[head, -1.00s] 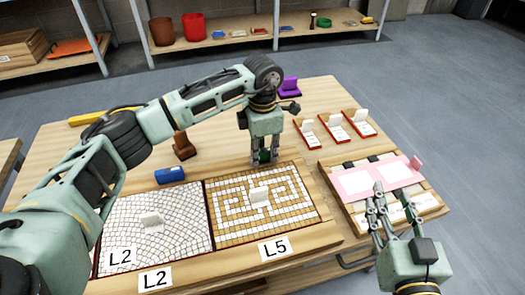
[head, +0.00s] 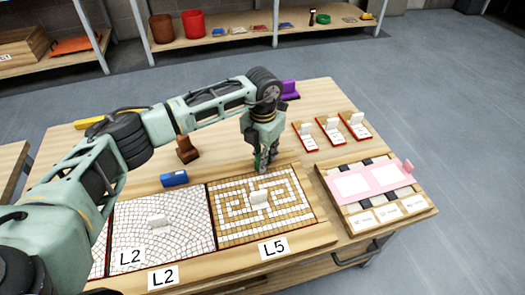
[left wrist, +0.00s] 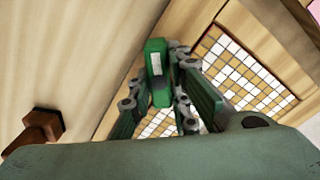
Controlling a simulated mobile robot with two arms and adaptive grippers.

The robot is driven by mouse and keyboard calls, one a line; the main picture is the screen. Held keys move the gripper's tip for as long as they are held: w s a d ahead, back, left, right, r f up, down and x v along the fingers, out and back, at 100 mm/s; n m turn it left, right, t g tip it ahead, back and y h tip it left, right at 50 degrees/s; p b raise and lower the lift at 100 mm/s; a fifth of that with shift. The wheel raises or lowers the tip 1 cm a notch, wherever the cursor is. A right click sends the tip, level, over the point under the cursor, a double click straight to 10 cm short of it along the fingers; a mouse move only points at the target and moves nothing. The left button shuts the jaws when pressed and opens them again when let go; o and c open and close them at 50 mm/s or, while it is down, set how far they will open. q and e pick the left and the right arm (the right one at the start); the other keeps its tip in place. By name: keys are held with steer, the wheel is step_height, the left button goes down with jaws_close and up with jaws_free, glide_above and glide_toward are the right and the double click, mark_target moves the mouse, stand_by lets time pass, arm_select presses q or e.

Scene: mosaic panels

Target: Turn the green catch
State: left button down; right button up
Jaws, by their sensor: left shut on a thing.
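The green catch (left wrist: 156,72) shows in the left wrist view, between the fingers of my left gripper (left wrist: 160,100). In the head view my left gripper (head: 262,160) points down at the back edge of the mosaic panel labelled L5 (head: 222,238). It is shut on the catch, which is mostly hidden by the fingers there. My right gripper is not in view.
A paler panel labelled L2 (head: 190,240) lies to the left. A blue block (head: 174,178) and a brown stamp-like object (head: 187,149) stand behind it. A pink sheet on a board (head: 362,182) and several small red-edged cards (head: 332,130) are on the right.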

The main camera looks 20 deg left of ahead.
arm_select(q)
steer(key=n+p, duration=0.1)
steer(key=n, duration=0.2)
steer(key=shift+r+p, duration=0.2)
steer(key=shift+p, duration=0.2)
steer(key=n+p, duration=0.2)
steer(key=n, duration=0.1)
steer(key=shift+d+n, duration=0.15)
steer(key=shift+n, duration=0.15)
steer(key=n+p, duration=0.2)
steer(key=n, duration=0.1)
steer(key=shift+f, duration=0.1)
steer(key=shift+n, duration=0.4)
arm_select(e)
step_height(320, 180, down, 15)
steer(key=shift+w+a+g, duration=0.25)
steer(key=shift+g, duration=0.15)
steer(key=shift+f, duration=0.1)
arm_select(q)
steer(key=c, duration=1.6)
jaws_free()
steer(key=shift+f, duration=0.1)
steer(key=shift+c, duration=0.2)
